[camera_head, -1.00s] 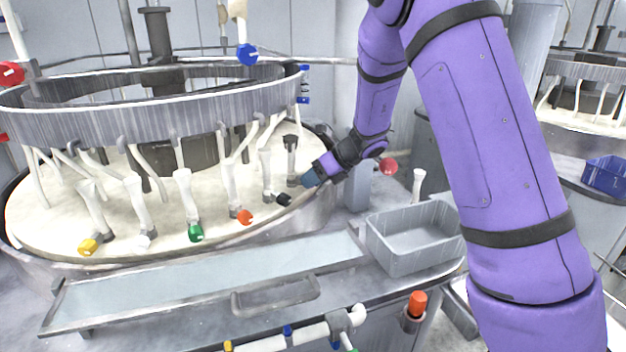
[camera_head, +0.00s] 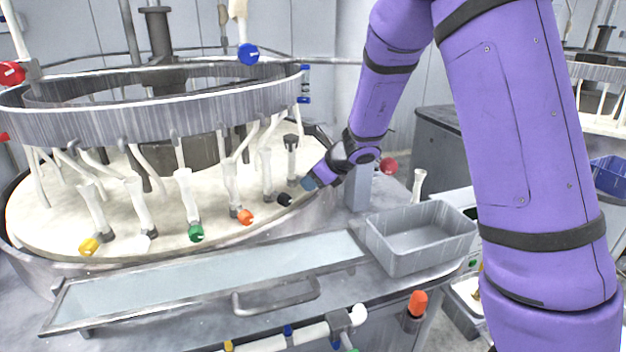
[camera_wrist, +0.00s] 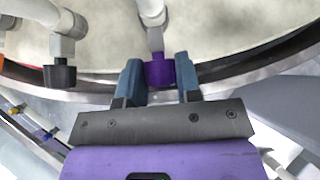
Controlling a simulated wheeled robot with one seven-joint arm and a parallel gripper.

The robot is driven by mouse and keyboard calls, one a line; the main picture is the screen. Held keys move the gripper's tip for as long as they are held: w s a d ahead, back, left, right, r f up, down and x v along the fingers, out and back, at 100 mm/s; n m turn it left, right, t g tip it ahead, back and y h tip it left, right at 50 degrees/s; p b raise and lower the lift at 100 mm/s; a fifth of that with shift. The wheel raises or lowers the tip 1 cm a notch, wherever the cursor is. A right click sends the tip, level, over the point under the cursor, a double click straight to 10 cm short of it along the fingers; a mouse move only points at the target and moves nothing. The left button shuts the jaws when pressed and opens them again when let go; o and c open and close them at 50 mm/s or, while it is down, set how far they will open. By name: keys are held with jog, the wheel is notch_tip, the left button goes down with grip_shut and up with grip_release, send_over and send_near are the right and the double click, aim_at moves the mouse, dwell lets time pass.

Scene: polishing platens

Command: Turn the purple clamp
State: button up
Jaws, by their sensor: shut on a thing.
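The purple clamp (camera_wrist: 159,70) shows in the wrist view at the end of a white arm, above the platen's rim. My gripper (camera_wrist: 160,78) has its two blue fingers on either side of the clamp and is shut on it. In the head view my gripper (camera_head: 309,183) is at the right edge of the platen. The purple clamp is hidden there behind the fingers.
A black clamp (camera_head: 284,199) sits just left of my gripper, with orange (camera_head: 245,216), green (camera_head: 196,233) and yellow (camera_head: 89,246) ones further left. A grey bin (camera_head: 420,240) and a long tray (camera_head: 210,285) lie in front. A steel ring (camera_head: 150,118) stands over the platen (camera_head: 60,215).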

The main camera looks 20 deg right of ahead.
jog(key=shift+s+a+f+n+t+h, duration=0.1)
jog(key=shift+s+a+n+t+h, duration=0.05)
jog(key=shift+n+t+h, duration=0.85)
jog(key=shift+t, duration=0.4)
jog(key=o, duration=0.9)
jog(key=shift+v, duration=5.4)
jog(key=shift+a, duration=0.15)
